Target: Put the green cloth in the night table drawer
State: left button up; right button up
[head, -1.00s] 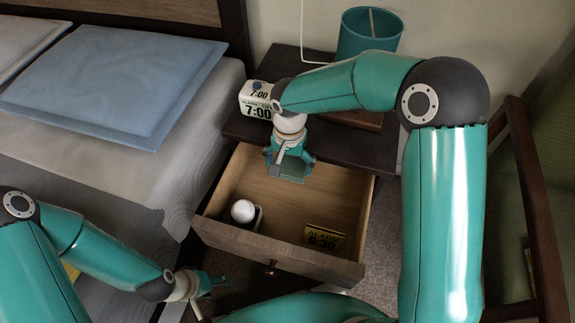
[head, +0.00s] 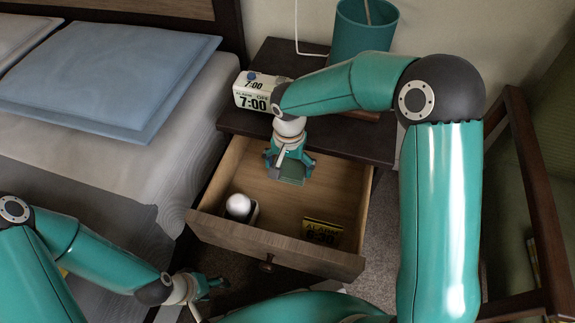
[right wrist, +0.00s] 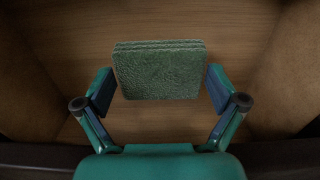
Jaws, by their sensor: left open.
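The night table drawer (head: 205,224) is pulled open, with a light wooden inside. The green cloth (right wrist: 160,72) is a small folded block between my right fingers in the right wrist view, seen against the drawer floor. A narrow gap shows between each finger and the cloth. My right gripper (head: 290,167) points down into the back of the drawer, fingers spread; it also shows in the right wrist view (right wrist: 160,92). I cannot tell whether the cloth touches the floor. My left gripper (head: 213,287) is open and empty, low in front of the drawer.
A 7:00 clock (head: 257,92) and a teal lamp (head: 361,33) stand on the night table (head: 240,122). The bed is left; a dark wooden frame (head: 530,180) is right.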

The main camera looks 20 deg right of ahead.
aim_at(289, 168)
dwell(0.3)
jog(key=shift+r+p, duration=0.55)
jog(key=shift+r, duration=0.05)
notch_tip(289, 168, up, 12)
jog(key=p, duration=0.3)
